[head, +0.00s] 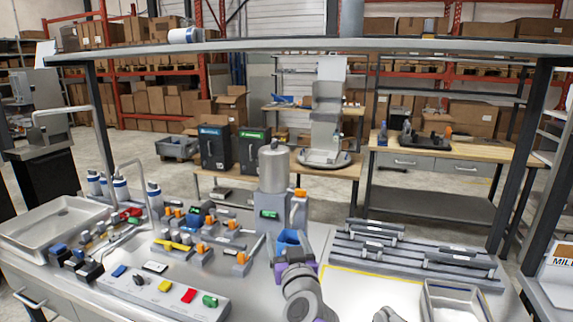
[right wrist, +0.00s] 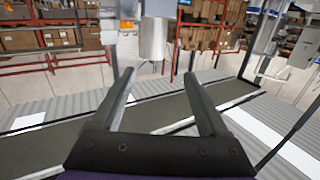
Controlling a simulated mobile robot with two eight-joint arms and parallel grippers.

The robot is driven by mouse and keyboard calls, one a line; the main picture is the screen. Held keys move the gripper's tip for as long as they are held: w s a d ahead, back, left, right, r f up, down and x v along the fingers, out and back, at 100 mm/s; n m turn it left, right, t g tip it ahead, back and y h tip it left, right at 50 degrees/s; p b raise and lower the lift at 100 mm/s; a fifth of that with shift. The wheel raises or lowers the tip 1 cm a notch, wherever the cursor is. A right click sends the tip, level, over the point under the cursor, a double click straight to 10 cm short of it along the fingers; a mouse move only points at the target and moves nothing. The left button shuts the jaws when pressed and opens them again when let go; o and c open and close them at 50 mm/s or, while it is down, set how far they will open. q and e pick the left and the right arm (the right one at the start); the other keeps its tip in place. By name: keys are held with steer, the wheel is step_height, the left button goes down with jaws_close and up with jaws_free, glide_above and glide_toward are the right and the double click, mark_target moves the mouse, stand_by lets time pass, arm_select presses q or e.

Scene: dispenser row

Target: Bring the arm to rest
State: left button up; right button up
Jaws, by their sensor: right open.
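My right gripper (head: 292,258) is in the lower middle of the head view, above the bench, in front of the grey dispenser (head: 272,178) with a metal cylinder on top. A blue item (head: 289,241) shows just beyond the gripper. I cannot tell from the head view whether they touch. In the right wrist view the two dark fingers of the gripper (right wrist: 160,92) are spread apart with nothing between them. A metal cylinder (right wrist: 153,42) shows beyond them.
A switch panel (head: 165,292) with coloured buttons lies front left, with small fixtures behind it. A metal tray (head: 55,226) is at far left. Dark rails (head: 415,252) and a shallow tray (head: 455,300) are at right. An overhead shelf (head: 330,46) spans the bench.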

steer(key=s+d+f+g+h+p, duration=0.1)
steer(key=s+d+f+g, duration=0.3)
steer(key=s, duration=0.7)
steer(key=s+d+f+m+g+h+p, duration=0.1)
steer(key=s+d+f+g, duration=0.3)
steer(key=s+d+f, duration=0.3)
steer(key=s+d+f+g+h+p, duration=0.1)
steer(key=s+d+f+g, duration=0.3)
steer(key=s+f, duration=0.8)
steer(key=s+d+p, duration=0.1)
steer(key=s+d, duration=0.1)
steer(key=shift+s+d+f+m, duration=0.25)
steer(key=shift+s+d+m, duration=0.05)
steer(key=shift+s, duration=0.05)
